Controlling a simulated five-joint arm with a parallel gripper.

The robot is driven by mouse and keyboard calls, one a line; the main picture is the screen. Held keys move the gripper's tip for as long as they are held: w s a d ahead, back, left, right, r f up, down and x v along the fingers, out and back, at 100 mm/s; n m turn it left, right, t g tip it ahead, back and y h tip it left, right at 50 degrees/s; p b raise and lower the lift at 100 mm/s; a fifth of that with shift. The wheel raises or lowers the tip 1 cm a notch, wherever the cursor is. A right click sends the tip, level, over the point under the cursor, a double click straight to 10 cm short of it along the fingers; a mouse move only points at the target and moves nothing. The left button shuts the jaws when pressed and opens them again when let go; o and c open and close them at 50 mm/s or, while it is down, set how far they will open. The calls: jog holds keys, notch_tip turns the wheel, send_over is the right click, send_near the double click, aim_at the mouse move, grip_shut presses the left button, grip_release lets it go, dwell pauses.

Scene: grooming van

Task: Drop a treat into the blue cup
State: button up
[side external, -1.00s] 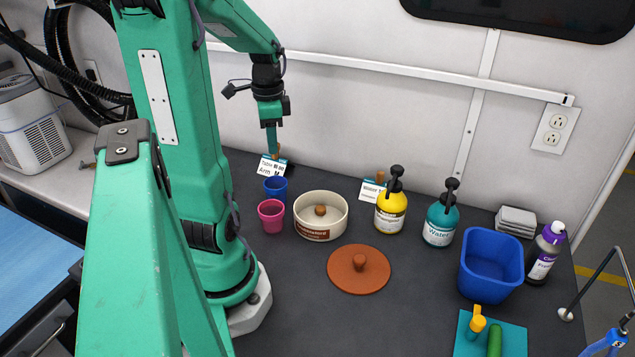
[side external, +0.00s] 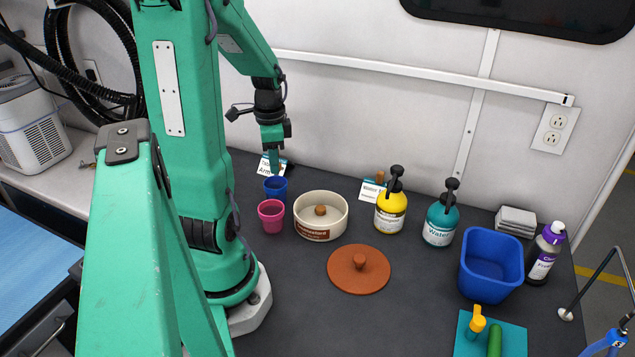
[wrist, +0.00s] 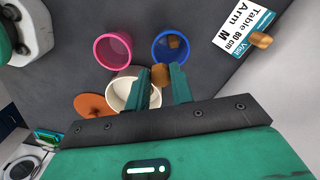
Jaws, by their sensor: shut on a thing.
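My gripper (side external: 274,172) points down just above the blue cup (side external: 275,188) in the side view. In the wrist view my gripper (wrist: 162,78) is shut on a small brown treat (wrist: 160,74) between its fingertips. The blue cup (wrist: 157,52) stands upright just ahead of the fingertips, and another brown treat (wrist: 174,42) shows inside it. The held treat is hard to make out in the side view. A treat (side external: 320,210) sits in the cream bowl (side external: 321,231). One more treat (wrist: 261,40) is at the white card (wrist: 240,22).
A pink cup (side external: 271,216) stands beside the blue cup. A terracotta lid (side external: 359,279) lies in front of the bowl. A yellow bottle (side external: 390,213), a teal bottle (side external: 439,224) and a blue bin (side external: 490,275) stand right. The wall is close behind the cups.

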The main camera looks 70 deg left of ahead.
jog(key=o, duration=1)
jog(key=shift+r, duration=0.1)
jog(key=shift+r, duration=3.8)
jog(key=shift+d, duration=0.1)
jog(key=w+d+r+t, duration=0.1)
jog(key=d+t, duration=0.1)
jog(key=d, duration=0.6)
jog(key=w+d+r+n+t, duration=0.1)
jog(key=w+d+r, duration=0.1)
jog(key=d, duration=0.6)
jog(key=w+d+r+n+t, duration=0.1)
jog(key=d+r+t, duration=0.1)
jog(key=d, duration=0.6)
jog(key=shift+w+d+r+t, duration=0.15)
jog(key=shift+w+t, duration=0.15)
jog(key=shift+w, duration=0.1)
